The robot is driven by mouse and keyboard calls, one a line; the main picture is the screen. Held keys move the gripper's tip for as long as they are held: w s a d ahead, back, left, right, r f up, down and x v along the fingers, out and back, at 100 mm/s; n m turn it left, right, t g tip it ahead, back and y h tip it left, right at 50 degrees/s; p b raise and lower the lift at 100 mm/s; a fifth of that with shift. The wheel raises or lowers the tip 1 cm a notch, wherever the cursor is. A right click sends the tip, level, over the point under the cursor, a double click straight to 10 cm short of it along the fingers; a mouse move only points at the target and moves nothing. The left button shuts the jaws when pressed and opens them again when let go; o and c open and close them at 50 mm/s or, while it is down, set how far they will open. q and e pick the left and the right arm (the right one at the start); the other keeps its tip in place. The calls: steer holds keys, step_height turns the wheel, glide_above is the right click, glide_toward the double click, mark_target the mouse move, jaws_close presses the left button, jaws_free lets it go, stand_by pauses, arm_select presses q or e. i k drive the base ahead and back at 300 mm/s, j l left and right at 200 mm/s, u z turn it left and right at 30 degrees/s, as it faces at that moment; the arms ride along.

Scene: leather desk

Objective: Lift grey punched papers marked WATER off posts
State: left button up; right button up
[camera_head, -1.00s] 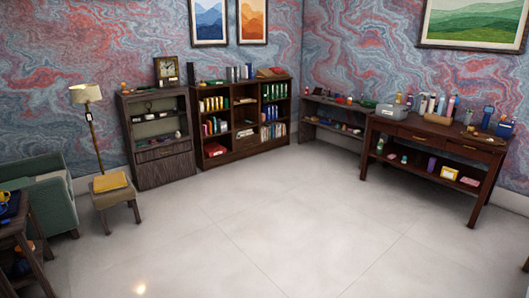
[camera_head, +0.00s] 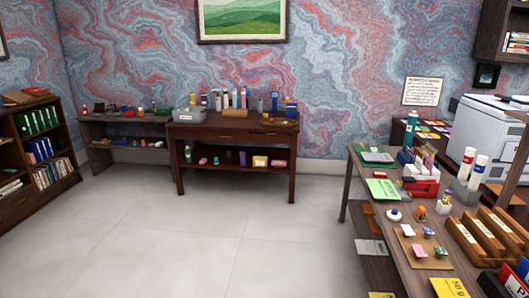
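Neither of my grippers is in view. I cannot pick out any grey punched papers marked WATER or their posts at this distance. A desk (camera_head: 350,165) stands at the right with many small items on its top. A green sheet (camera_head: 383,189) lies near its left edge, and a pale grey sheet (camera_head: 371,248) lies lower, beside the desk's legs. I cannot read any marking on the grey sheet. A yellow sheet (camera_head: 449,288) with dark print lies at the near edge.
A dark wooden table (camera_head: 232,131) with bottles stands against the far wall. A low shelf (camera_head: 125,118) is left of it, and a bookcase (camera_head: 30,190) is at the left edge. A white printer (camera_head: 485,135) stands at the right. The pale floor (camera_head: 190,240) in the middle is clear.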

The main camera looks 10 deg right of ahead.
mark_target(367, 156)
steer(key=i+l+z, duration=0.1)
steer(key=i+z, duration=0.2)
steer(key=i, duration=0.7)
steer(key=i+j+z, duration=0.1)
steer(key=i+z, duration=0.2)
steer(key=i, duration=0.7)
